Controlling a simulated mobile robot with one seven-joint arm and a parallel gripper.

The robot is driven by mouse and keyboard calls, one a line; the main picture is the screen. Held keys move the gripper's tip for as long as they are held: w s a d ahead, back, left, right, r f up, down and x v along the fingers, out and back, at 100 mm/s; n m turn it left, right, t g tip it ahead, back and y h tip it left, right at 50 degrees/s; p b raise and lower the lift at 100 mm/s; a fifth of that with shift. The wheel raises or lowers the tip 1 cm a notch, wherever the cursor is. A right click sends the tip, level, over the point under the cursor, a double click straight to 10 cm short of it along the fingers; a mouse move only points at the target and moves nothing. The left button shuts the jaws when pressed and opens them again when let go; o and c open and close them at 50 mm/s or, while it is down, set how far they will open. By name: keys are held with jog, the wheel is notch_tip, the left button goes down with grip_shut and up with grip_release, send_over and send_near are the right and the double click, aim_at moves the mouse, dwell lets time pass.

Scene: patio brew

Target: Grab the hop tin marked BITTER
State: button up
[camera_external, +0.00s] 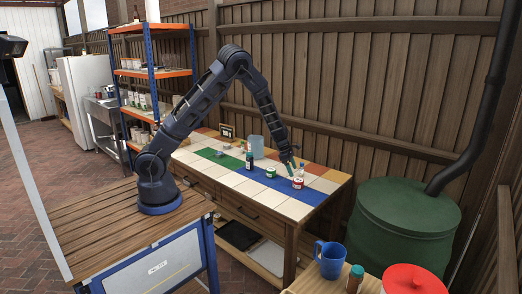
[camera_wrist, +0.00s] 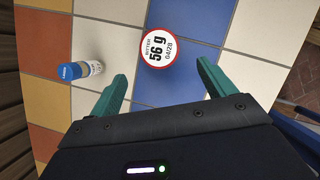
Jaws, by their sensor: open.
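The hop tin marked BITTER (camera_wrist: 167,47) shows from above in the wrist view, with a round white label, a red rim and "56 g 04/28". It stands on blue tile, just ahead of the fingertips. The red and white tin (camera_external: 298,184) in the external view appears to be the same one. My gripper (camera_external: 291,165) is above the tiled table, close to that tin. In the wrist view my gripper (camera_wrist: 162,72) is open, its two teal fingers apart with nothing between them.
A small blue-capped white bottle (camera_wrist: 80,70) stands left of the tin; it also shows in the external view (camera_external: 301,170). A green tin (camera_external: 271,173) and a dark bottle (camera_external: 249,161) stand farther left on the tiled table (camera_external: 230,178). A clear jug (camera_external: 257,146) stands behind.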

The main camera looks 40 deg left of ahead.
aim_at(298, 179)
jog(key=shift+x, duration=4.5)
jog(key=shift+w+d+r, duration=0.1)
jog(key=shift+d, duration=0.1)
jog(key=c, duration=1.1)
